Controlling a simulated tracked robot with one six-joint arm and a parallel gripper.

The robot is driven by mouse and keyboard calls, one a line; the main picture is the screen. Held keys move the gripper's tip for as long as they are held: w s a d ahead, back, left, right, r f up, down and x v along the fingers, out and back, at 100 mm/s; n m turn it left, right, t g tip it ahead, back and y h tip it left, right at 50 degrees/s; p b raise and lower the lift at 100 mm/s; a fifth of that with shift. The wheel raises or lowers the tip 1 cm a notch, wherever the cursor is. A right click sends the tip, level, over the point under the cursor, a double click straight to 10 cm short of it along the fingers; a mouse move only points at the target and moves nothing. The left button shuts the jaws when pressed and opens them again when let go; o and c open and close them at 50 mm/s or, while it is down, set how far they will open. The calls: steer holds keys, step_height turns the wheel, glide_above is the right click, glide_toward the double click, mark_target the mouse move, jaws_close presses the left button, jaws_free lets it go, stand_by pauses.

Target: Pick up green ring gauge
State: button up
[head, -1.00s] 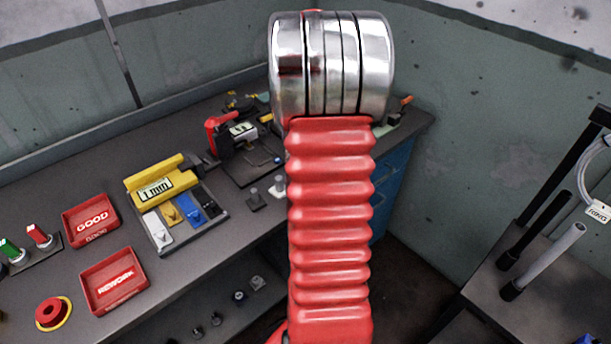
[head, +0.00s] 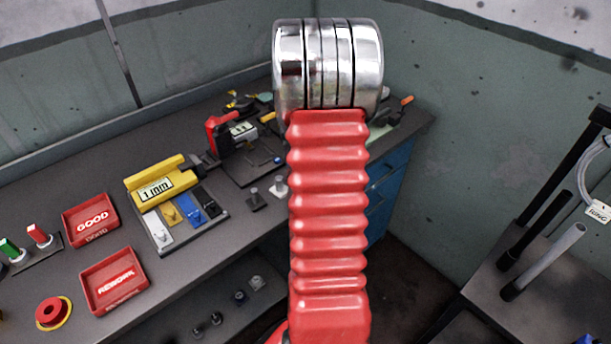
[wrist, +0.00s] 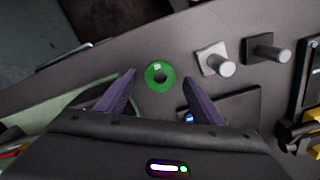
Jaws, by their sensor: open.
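The green ring gauge (wrist: 159,75) shows in the wrist view as a flat green ring with a dark centre hole and a small white label. It lies on the dark bench top, beyond my fingertips and roughly midway between them. My gripper (wrist: 160,92) is open, with its two purple fingers apart and nothing between them. I cannot tell its exact height above the ring. In the head view my red arm and metal joint hide the gripper and the green ring gauge.
Two pegs on square bases, one pale (wrist: 217,62) and one dark (wrist: 268,50), stand right of the ring. The bench edge runs close beyond it. In the head view, GOOD (head: 91,220) and REWORK (head: 114,281) trays and a yellow gauge block holder (head: 160,184) sit left.

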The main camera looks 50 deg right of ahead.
steer(key=shift+f, duration=0.9)
steer(key=shift+c, duration=0.2)
steer(key=c, duration=1.2)
